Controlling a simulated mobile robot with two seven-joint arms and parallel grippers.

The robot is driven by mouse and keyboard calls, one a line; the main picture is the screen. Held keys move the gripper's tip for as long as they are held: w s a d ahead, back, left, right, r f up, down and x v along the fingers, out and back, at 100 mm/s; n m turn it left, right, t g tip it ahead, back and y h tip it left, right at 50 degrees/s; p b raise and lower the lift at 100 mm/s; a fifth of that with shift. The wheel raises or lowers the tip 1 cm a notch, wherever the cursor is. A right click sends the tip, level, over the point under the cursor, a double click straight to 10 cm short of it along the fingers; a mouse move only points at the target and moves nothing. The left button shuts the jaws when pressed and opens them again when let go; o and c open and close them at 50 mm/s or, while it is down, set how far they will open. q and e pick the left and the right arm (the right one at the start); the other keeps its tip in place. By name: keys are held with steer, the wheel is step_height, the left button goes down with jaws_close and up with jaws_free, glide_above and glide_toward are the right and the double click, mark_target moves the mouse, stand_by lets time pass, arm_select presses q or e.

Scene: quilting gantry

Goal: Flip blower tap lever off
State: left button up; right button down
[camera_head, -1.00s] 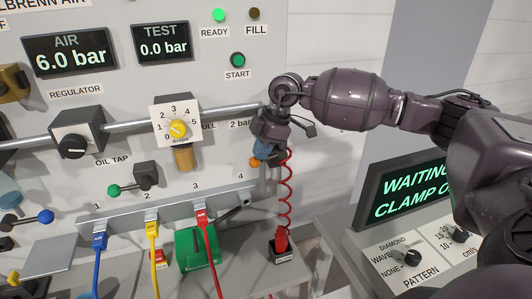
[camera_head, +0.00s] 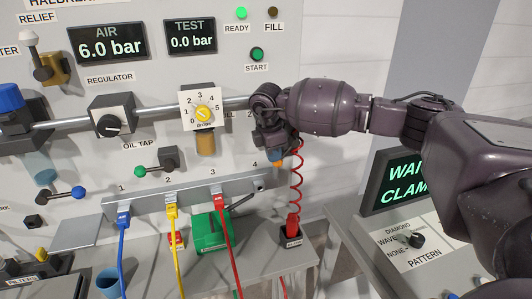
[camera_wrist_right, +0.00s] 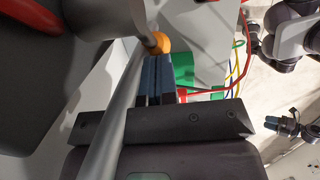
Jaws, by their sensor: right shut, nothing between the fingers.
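A small orange ball knob (camera_head: 277,164), which looks like the blower tap lever's end, shows just below my right gripper in the head view. In the right wrist view the orange knob (camera_wrist_right: 160,42) sits on a metal stem, at the tips of my right gripper (camera_wrist_right: 158,62). The right gripper's blue-grey fingers are together with nothing between them. They are close to the knob; I cannot tell whether they touch it. The right wrist hides the tap body and its label in the head view (camera_head: 278,154). A small gripper with blue fingertips, likely my left (camera_wrist_right: 271,123), shows in the right wrist view.
A red coiled hose (camera_head: 298,185) hangs right beside the right gripper. A horizontal metal pipe (camera_head: 155,113) runs along the panel behind it. The green-knobbed oil tap (camera_head: 160,163) and a socket rail (camera_head: 190,190) with blue, yellow and red plugs are to the left.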

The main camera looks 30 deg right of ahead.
mark_target(282, 161)
steer(key=shift+s+d+f, duration=0.2)
steer(key=shift+d+f, duration=0.2)
steer(key=shift+f, duration=0.2)
steer(key=shift+s+d+f, duration=0.15)
steer(key=shift+d+f, duration=0.25)
steer(key=shift+f, duration=0.15)
steer(key=shift+d+f, duration=0.45)
arm_select(q)
steer(key=shift+s+a+f, duration=0.1)
steer(key=shift+s+f, duration=0.25)
steer(key=shift+f, duration=0.1)
arm_select(e)
steer(key=shift+d, duration=0.1)
arm_select(q)
steer(key=shift+w+r, duration=0.15)
steer(key=shift+w, duration=0.15)
arm_select(e)
steer(key=shift+d+f, duration=0.1)
